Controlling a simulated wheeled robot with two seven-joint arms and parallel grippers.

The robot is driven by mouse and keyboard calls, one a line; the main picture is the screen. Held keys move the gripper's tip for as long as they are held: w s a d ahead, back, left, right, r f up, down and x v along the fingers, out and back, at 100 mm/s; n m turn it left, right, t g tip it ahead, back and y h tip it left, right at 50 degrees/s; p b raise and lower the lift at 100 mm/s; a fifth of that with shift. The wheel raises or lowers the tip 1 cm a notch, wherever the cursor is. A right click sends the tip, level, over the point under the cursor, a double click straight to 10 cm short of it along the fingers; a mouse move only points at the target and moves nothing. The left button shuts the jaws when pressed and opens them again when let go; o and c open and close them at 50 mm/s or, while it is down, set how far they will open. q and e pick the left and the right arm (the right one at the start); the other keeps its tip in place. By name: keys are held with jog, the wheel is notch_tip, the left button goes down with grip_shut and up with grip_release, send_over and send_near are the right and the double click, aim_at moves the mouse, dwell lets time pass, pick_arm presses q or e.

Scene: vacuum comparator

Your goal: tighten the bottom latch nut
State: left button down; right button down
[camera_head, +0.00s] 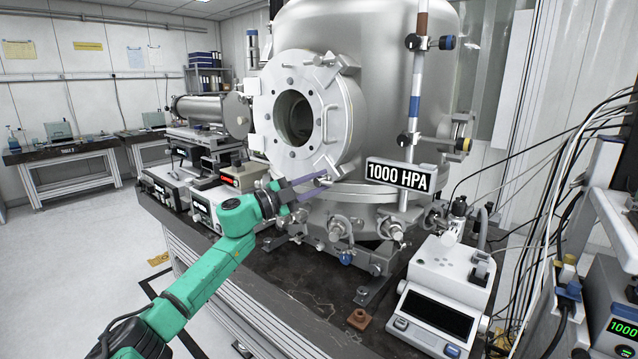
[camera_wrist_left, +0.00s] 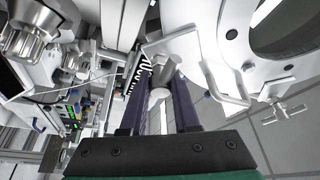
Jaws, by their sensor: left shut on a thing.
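The grey round port flange (camera_head: 330,105) with a dark central opening stands on the front of the large metal chamber (camera_head: 385,60). My left gripper (camera_head: 318,183), with purple fingers, reaches the flange's lower edge at the bottom latch. The nut is mostly hidden by the fingers in the head view. Part of the flange with its opening shows at the upper right of the wrist view. My right gripper is not in view.
A "1000 HPA" sign (camera_head: 398,177) stands close to the right of my gripper. Valves and fittings (camera_head: 338,228) crowd the space below the port. Instrument boxes (camera_head: 208,208) stand to the left, a white pump unit (camera_head: 448,285) to the right.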

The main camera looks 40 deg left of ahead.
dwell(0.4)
pick_arm(q)
jog(key=c, duration=0.7)
grip_release()
jog(key=shift+o, duration=0.2)
jog(key=shift+s+f, duration=0.1)
jog(key=shift+s+a+f+b, duration=0.15)
jog(key=shift+s+f+b, duration=0.05)
jog(key=shift+s+b, duration=0.1)
jog(key=b+v, duration=0.3)
jog(key=v, duration=1)
jog(key=shift+s, duration=0.4)
jog(key=shift+a+r, duration=0.1)
jog(key=shift+r, duration=0.05)
